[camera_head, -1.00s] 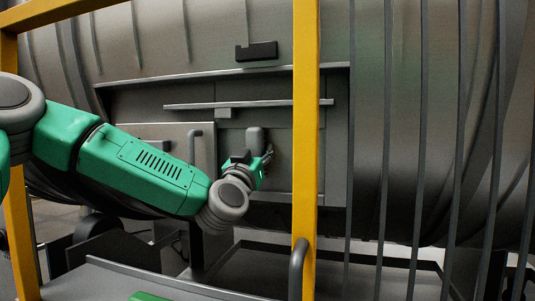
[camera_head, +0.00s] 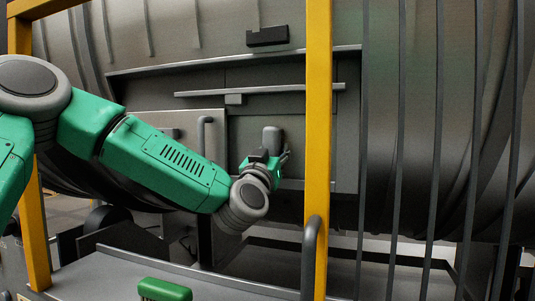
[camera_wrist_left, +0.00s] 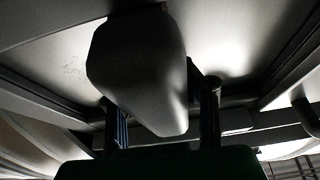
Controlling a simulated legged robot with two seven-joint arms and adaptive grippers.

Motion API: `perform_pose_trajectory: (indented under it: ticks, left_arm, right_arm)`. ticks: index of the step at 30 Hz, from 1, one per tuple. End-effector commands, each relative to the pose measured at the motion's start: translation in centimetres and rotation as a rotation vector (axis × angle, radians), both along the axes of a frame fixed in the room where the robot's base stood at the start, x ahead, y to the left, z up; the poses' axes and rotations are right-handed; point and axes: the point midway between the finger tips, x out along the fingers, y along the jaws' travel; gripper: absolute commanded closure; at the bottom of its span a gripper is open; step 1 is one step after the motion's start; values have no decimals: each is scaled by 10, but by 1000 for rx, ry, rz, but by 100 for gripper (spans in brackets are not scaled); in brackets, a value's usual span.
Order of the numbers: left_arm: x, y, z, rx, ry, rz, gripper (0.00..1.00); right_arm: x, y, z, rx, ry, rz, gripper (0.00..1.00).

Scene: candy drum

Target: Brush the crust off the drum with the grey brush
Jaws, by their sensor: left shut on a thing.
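The grey brush (camera_head: 272,138) is upright in my left gripper (camera_head: 268,160), in front of the recessed panel of the drum. In the left wrist view the brush is a large grey block (camera_wrist_left: 140,70) between the two fingers of my left gripper (camera_wrist_left: 160,125), which is shut on it. The big grey metal drum (camera_head: 205,35) fills the back of the head view. I cannot tell whether the brush touches it. A few dark specks (camera_wrist_left: 75,70) show on a pale surface in the wrist view; whether they are crust is unclear. My right gripper is not in view.
A yellow post (camera_head: 318,110) stands just right of my gripper, with grey vertical bars (camera_head: 400,150) beyond it. A horizontal rail (camera_head: 260,90) crosses above the brush. A green object (camera_head: 165,290) sits on the grey ledge (camera_head: 110,280) below.

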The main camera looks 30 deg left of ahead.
Motion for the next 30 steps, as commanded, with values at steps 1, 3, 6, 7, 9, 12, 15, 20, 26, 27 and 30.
perform_pose_trajectory:
  ticks: [1, 3, 6, 7, 9, 12, 15, 20, 26, 27, 30]
  left_arm:
    - [1, -5, 0, 3, 1, -2, 92]
    - [2, -9, 0, 0, 0, -1, 92]
    - [2, -11, 0, 0, -1, 0, 92]
    - [2, -12, 0, 0, -1, 0, 92]
    - [3, -15, 0, 1, -2, -1, 92]
    - [5, -21, 0, 1, -1, 0, 92]
    - [7, -30, 0, 2, -1, -1, 92]
    - [10, -39, 0, 0, -1, 0, 92]
    - [12, -47, 0, 1, -1, -1, 92]
    - [13, -50, 0, 1, -1, -1, 92]
    - [14, -59, 0, 1, -1, -2, 92]
  right_arm:
    - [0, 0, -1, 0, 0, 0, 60]
    - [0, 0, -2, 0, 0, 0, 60]
    - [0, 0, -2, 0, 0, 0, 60]
    - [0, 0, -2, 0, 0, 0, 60]
    - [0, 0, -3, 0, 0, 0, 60]
    - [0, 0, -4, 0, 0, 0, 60]
    - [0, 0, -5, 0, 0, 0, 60]
    - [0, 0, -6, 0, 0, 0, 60]
    - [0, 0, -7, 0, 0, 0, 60]
    - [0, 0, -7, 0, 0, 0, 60]
    - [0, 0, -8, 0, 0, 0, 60]
